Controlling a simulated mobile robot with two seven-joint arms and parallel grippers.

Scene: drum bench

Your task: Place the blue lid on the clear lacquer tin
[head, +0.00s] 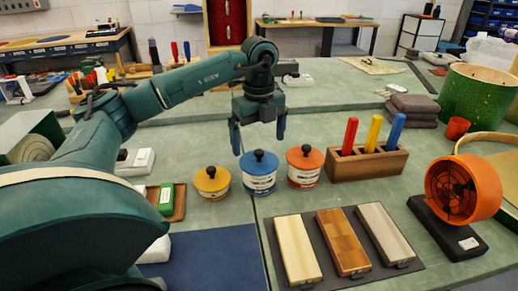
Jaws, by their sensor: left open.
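The blue lid (259,164) with a black knob sits on the middle tin (260,184) of a row of three. That tin is white with a blue-marked label whose words are too small to read, so I cannot confirm from it which is the clear lacquer tin. A yellow-lidded tin (212,186) stands to its left and an orange-lidded tin (304,170) to its right. My left gripper (258,146) points down just above the blue lid, open, with its fingers apart and nothing between them. My right gripper is out of view.
A wooden block (367,164) with red, yellow and blue handles stands right of the tins. A dark mat (300,287) with three sharpening-stone-like bars lies in front. An orange fan-like device (465,188) is at right. A green box (166,199) on a tray is at left.

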